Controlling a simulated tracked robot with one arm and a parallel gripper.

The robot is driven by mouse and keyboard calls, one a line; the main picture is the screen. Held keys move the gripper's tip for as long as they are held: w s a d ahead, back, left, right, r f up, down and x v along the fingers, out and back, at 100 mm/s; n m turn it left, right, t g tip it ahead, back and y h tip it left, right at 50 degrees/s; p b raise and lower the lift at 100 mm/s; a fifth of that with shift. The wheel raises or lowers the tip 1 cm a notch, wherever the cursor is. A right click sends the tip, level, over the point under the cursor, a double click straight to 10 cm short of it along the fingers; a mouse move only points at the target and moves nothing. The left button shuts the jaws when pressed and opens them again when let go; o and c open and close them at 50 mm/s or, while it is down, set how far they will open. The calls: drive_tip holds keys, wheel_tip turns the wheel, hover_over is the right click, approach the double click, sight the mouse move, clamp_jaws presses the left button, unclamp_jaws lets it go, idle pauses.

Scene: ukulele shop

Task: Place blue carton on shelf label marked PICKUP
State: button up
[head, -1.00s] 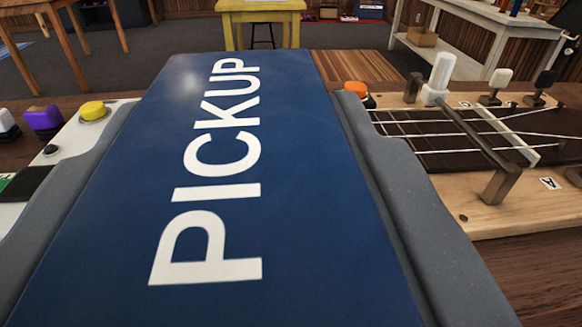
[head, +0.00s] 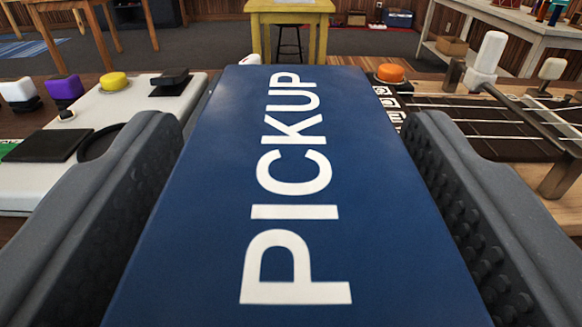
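The blue carton (head: 215,230) fills the middle of the head view, a long flat blue face with PICKUP in white letters running away from me. I see no separate shelf label; what lies under the carton is hidden.
At left is a white board (head: 105,110) with coloured knobs. At right is a wooden board with strings (head: 480,115), a white peg (head: 488,55) and an orange button (head: 390,73). Beyond are a yellow table (head: 290,6) and open grey floor (head: 215,42).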

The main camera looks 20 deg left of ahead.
drive_tip(key=shift+r, duration=0.1)
drive_tip(key=b+v, duration=1.1)
drive_tip(key=v, duration=0.1)
idle(0.7)
drive_tip(key=shift+r, duration=0.15)
